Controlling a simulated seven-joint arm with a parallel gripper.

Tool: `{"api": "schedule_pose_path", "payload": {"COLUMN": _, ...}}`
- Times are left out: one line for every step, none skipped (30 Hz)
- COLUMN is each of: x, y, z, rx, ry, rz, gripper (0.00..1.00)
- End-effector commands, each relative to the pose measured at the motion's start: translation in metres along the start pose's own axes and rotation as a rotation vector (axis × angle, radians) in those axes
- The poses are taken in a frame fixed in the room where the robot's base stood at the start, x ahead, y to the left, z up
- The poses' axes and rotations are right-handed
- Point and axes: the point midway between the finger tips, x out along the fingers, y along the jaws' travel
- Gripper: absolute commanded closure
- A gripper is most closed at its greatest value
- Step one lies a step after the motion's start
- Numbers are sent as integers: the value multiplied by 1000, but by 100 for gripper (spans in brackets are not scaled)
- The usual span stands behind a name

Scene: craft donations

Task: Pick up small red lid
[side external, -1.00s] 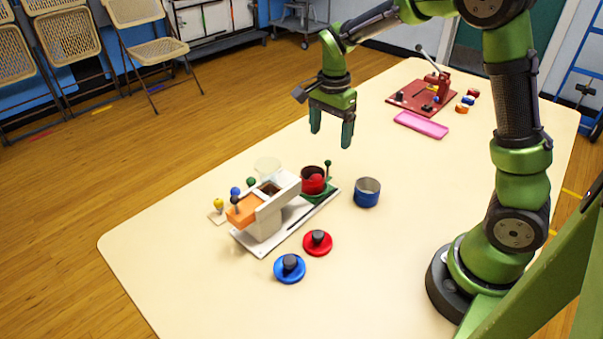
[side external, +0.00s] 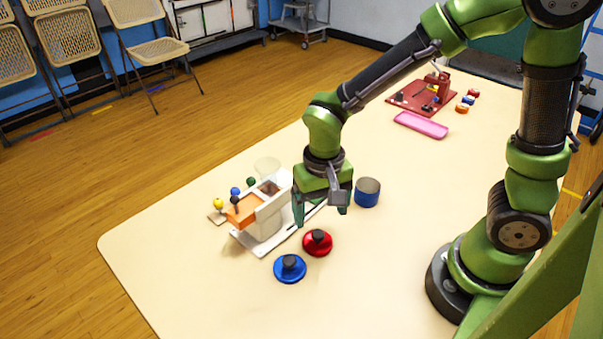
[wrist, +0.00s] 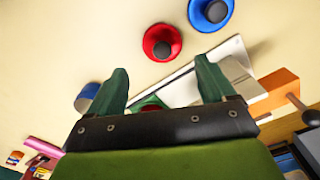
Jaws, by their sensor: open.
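The small red lid (side external: 318,243) is a round red disc with a black knob, lying flat on the table in front of the white machine. In the wrist view the red lid (wrist: 161,43) lies beyond my fingertips, near the top of the picture. My gripper (side external: 321,220) is open and empty, pointing down just behind and above the lid; its fingers also show in the wrist view (wrist: 160,78). A blue lid (side external: 290,268) with a black knob lies left of and in front of the red one.
The white machine (side external: 262,222) with an orange block stands left of my gripper. A blue-based tin (side external: 367,192) stands just right of it. A pink tray (side external: 421,125) and a red press board (side external: 420,95) sit farther back. The table front is clear.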

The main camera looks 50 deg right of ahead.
Motion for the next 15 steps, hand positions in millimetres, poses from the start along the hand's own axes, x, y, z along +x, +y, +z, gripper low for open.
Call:
{"api": "schedule_pose_path", "payload": {"x": 9, "y": 0, "z": 0, "rx": 0, "ry": -4, "rz": 3, "gripper": 17}}
{"api": "schedule_pose_path", "payload": {"x": 13, "y": 0, "z": 0, "rx": 0, "ry": -3, "rz": 2, "gripper": 17}}
{"api": "schedule_pose_path", "payload": {"x": 18, "y": 0, "z": 0, "rx": 1, "ry": -2, "rz": 2, "gripper": 17}}
{"api": "schedule_pose_path", "payload": {"x": 20, "y": 0, "z": 0, "rx": 1, "ry": -2, "rz": 1, "gripper": 17}}
{"api": "schedule_pose_path", "payload": {"x": 22, "y": 0, "z": 0, "rx": 1, "ry": -2, "rz": 1, "gripper": 17}}
{"api": "schedule_pose_path", "payload": {"x": 24, "y": 0, "z": 0, "rx": 1, "ry": -1, "rz": 1, "gripper": 17}}
{"api": "schedule_pose_path", "payload": {"x": 26, "y": 0, "z": 0, "rx": 1, "ry": -1, "rz": 0, "gripper": 17}}
{"api": "schedule_pose_path", "payload": {"x": 27, "y": 0, "z": 0, "rx": 1, "ry": -1, "rz": 1, "gripper": 17}}
{"api": "schedule_pose_path", "payload": {"x": 30, "y": 0, "z": 0, "rx": 1, "ry": -1, "rz": 1, "gripper": 17}}
{"api": "schedule_pose_path", "payload": {"x": 34, "y": -1, "z": 0, "rx": 1, "ry": -1, "rz": 1, "gripper": 17}}
{"api": "schedule_pose_path", "payload": {"x": 38, "y": -1, "z": 0, "rx": 2, "ry": -3, "rz": 2, "gripper": 17}}
{"api": "schedule_pose_path", "payload": {"x": 44, "y": -2, "z": 0, "rx": 2, "ry": -3, "rz": 2, "gripper": 17}}
{"api": "schedule_pose_path", "payload": {"x": 49, "y": -2, "z": 0, "rx": 1, "ry": -4, "rz": 3, "gripper": 17}}
{"api": "schedule_pose_path", "payload": {"x": 54, "y": -2, "z": 0, "rx": 2, "ry": -4, "rz": 3, "gripper": 17}}
{"api": "schedule_pose_path", "payload": {"x": 60, "y": -3, "z": 1, "rx": 2, "ry": -4, "rz": 3, "gripper": 17}}
